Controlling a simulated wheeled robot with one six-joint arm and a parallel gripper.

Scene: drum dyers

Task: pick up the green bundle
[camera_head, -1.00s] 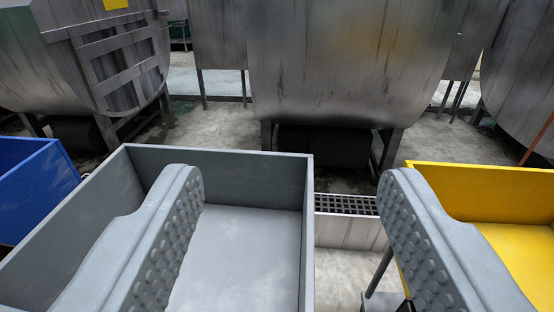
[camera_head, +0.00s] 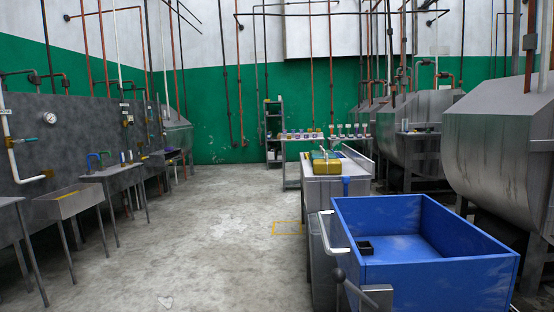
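A small green thing (camera_head: 318,155) lies on a grey worktable in the middle distance, right of the aisle. A yellow thing (camera_head: 327,167) is right against it. They are too small and far off to tell whether the green one is a bundle, or whether it lies on or behind the yellow one. My gripper is not in this view.
Metal drums (camera_head: 500,150) line the right. Sinks (camera_head: 75,202) line the left wall. The concrete aisle (camera_head: 190,240) is clear.

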